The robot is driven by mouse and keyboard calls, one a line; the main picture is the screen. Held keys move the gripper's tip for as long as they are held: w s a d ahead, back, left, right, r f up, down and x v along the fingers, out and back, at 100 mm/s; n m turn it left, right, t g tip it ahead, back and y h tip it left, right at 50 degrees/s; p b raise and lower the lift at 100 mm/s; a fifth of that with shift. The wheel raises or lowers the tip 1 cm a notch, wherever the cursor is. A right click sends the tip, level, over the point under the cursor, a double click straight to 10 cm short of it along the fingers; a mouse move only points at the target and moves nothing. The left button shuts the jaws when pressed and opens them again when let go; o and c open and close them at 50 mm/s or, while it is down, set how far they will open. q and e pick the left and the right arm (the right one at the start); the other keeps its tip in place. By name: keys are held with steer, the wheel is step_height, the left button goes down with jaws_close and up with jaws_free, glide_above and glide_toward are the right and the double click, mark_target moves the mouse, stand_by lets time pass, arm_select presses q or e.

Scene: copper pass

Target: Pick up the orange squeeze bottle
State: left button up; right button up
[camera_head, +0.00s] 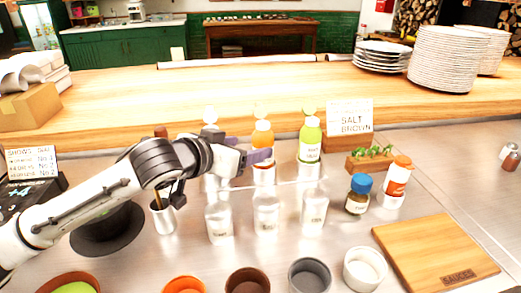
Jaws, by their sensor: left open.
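An orange bottle with a pale cap (263,137) stands upright in the back row of bottles, its lower part partly hidden by my gripper. My left gripper (259,158) is open, with its purple-grey fingers in front of this bottle; I cannot tell whether they touch it. My right gripper is not in view.
A green bottle (309,139) stands right of the orange one, and clear bottles (266,212) stand in front. A brown jar with a blue cap (358,196), a small planter (368,160) and a cutting board (436,256) are at the right. Several bowls line the front edge.

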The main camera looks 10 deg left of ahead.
mark_target(257, 145)
arm_select(q)
steer(key=shift+x, duration=2.95)
steer(key=c, duration=0.9)
